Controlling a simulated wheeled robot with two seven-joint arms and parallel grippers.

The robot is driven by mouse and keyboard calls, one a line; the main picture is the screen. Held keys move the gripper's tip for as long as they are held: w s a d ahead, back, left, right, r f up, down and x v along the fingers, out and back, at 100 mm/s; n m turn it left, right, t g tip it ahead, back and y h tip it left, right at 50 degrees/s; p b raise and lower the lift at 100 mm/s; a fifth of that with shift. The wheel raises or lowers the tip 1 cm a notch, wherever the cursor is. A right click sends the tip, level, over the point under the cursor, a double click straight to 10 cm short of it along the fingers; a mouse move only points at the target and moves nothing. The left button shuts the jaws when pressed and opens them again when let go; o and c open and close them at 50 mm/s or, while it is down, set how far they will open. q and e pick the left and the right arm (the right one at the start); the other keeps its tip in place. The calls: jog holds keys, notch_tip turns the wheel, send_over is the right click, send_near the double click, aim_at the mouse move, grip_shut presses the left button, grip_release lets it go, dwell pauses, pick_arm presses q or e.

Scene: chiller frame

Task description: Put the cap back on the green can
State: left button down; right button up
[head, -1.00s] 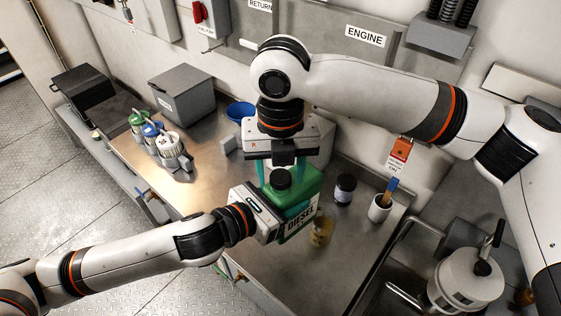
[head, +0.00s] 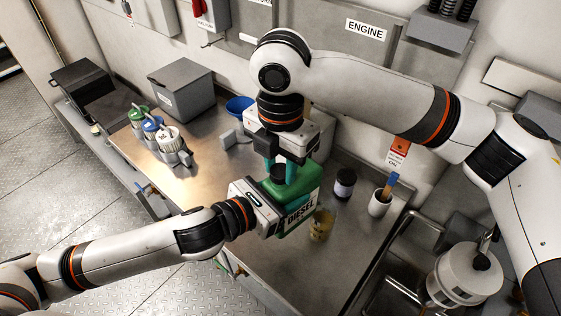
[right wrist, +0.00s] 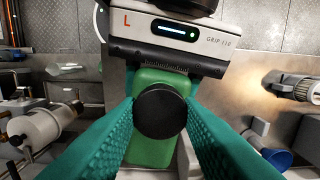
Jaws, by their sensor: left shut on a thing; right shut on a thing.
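The green can (head: 308,188), labelled DIESEL, stands upright near the bench's front edge. My left gripper (head: 270,208) is shut on the can from the left; its body also shows at the top of the right wrist view. The round black cap (right wrist: 160,109) is at the can's top, over its mouth. My right gripper (head: 279,174) points down from above, its teal fingers shut on the cap from both sides. The cap also shows between the fingers in the head view (head: 278,171). The cap hides the neck, so I cannot tell how far it is seated.
A yellowish jar (head: 321,225) stands close to the can's right. A dark-lidded jar (head: 345,184) and a cup with a brush (head: 379,203) are further right.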

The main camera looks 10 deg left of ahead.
jog(key=m, duration=0.8)
jog(key=shift+a, duration=0.1)
jog(key=m, duration=1.2)
jog(key=shift+m, duration=0.3)
jog(key=m, duration=0.5)
jog(key=o, duration=1.1)
jog(key=shift+c, duration=0.2)
